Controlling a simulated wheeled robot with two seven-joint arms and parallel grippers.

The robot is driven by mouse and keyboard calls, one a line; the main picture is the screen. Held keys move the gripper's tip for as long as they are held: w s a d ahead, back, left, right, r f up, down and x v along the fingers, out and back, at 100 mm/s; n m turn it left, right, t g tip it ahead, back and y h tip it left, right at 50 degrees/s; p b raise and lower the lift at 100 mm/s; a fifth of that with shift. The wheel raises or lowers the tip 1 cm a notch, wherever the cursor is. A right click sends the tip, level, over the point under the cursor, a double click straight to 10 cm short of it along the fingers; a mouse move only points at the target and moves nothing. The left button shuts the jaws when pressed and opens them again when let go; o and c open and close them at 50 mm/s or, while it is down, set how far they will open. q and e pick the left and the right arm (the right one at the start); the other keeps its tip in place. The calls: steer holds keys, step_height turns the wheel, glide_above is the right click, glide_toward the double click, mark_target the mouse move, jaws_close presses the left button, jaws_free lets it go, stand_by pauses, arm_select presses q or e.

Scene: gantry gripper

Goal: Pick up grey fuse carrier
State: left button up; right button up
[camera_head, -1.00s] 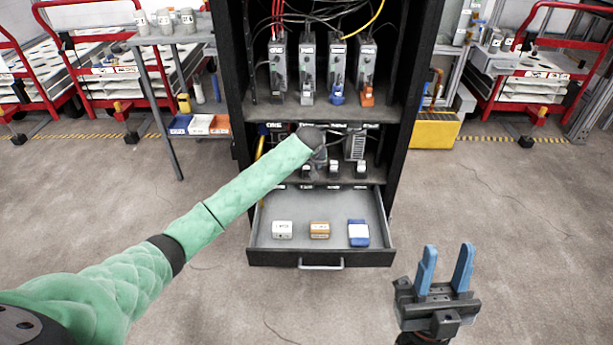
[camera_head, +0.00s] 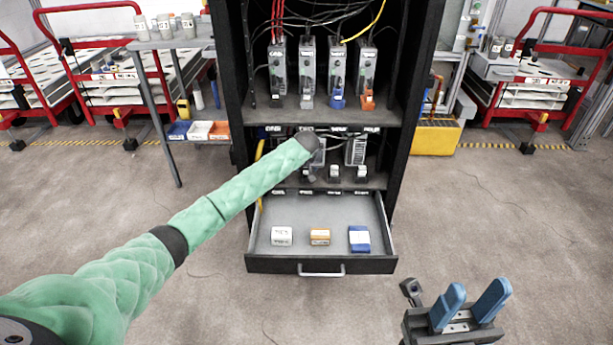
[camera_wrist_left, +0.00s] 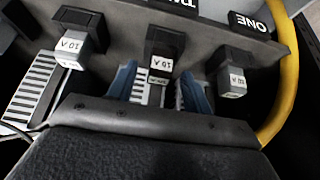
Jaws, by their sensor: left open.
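Grey-black fuse carriers labelled 10 A sit in a row on the cabinet's lower shelf; in the left wrist view, upside down, one is in the middle (camera_wrist_left: 163,44), one at left (camera_wrist_left: 80,30), one at right (camera_wrist_left: 231,78). Two show small in the head view, a middle one (camera_head: 334,172) and a right one (camera_head: 361,173). I cannot tell which is the task's. My left gripper (camera_wrist_left: 156,95) is open, its blue fingers apart below and either side of the middle carrier. In the head view my arm hides it. My right gripper (camera_head: 470,302) is open and empty, at bottom right.
The open drawer (camera_head: 275,264) below holds a white block (camera_head: 281,236), an orange one (camera_head: 320,236) and a blue one (camera_head: 359,239). Tall modules (camera_head: 307,75) stand on the shelf above. A yellow cable (camera_wrist_left: 285,90) runs beside the carriers. The floor at right is clear.

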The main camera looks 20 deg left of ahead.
arm_select(q)
steer(key=shift+w+a+f, duration=0.1)
steer(key=shift+w+f, duration=0.25)
steer(key=shift+f, duration=0.25)
steer(key=c, duration=1)
